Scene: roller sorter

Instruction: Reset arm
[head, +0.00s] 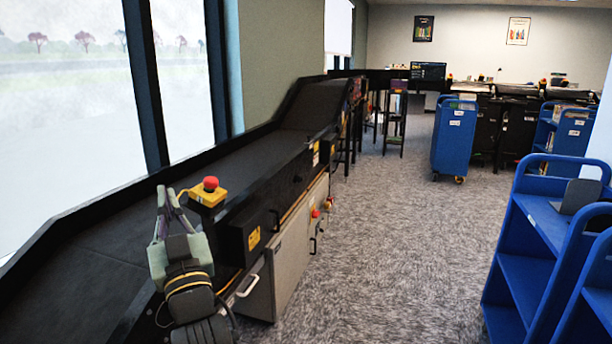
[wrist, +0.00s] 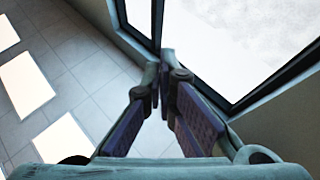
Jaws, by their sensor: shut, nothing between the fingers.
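My gripper (head: 167,193) is at the lower left of the head view, pointing up in front of the black conveyor. Its fingers come together at the tips and hold nothing. In the wrist view my gripper (wrist: 163,75) shows with its two purple-padded fingers close together at the tips. Beyond them are a window, its dark frame and a tiled surface with bright patches. My arm below the gripper runs out of the bottom of the head view.
A black conveyor (head: 150,180) runs along the windows. A red emergency button on a yellow box (head: 208,192) stands close to my gripper. Blue carts stand at right (head: 530,250) and farther back (head: 454,137). The carpet (head: 400,230) between is clear.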

